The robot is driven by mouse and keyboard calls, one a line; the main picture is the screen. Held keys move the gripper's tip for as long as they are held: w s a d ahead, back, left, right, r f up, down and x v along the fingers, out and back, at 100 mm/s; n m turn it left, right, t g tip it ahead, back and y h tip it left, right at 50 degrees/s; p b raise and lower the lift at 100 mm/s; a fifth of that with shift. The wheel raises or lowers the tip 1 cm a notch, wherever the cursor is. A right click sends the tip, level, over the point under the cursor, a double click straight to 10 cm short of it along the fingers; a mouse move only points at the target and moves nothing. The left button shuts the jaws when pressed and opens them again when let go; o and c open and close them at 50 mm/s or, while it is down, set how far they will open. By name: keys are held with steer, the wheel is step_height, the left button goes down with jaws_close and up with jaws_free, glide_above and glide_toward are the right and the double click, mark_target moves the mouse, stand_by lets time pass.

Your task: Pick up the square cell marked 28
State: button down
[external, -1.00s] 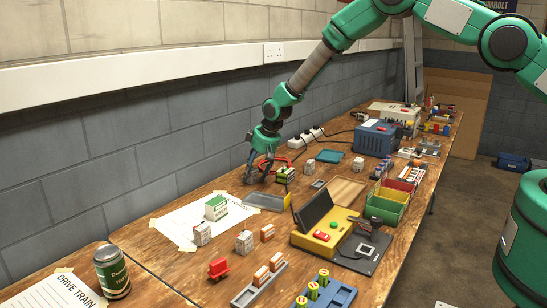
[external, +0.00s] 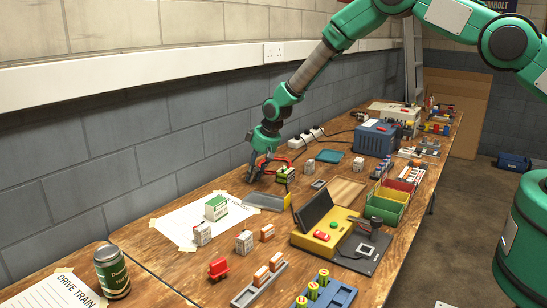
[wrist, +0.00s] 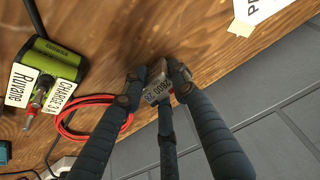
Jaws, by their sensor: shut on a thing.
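A small grey square cell (wrist: 157,84) with dark printed marks on its pale end is between the fingertips of my gripper (wrist: 160,82) in the wrist view. In the external view my gripper (external: 252,178) points down low over the back of the bench, near the wall. There the fingers hide most of the cell.
A green charger (wrist: 45,78) with white labels and a coiled red cable (wrist: 80,118) lie left of the gripper in the wrist view. A grey tray with a yellow edge (external: 266,202) is close in front. The wall (external: 170,165) runs close behind.

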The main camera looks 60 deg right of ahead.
mark_target(255, 170)
steer(key=shift+r, duration=0.2)
steer(key=shift+r, duration=0.5)
steer(key=shift+p+v, duration=0.35)
steer(key=shift+v, duration=0.85)
steer(key=s, duration=0.5)
steer(key=s+r, duration=0.1)
steer(key=s, duration=0.4)
steer(key=s+p, duration=0.1)
steer(key=s, duration=0.4)
steer(key=shift+a+r, duration=0.1)
steer(key=shift+r, duration=0.15)
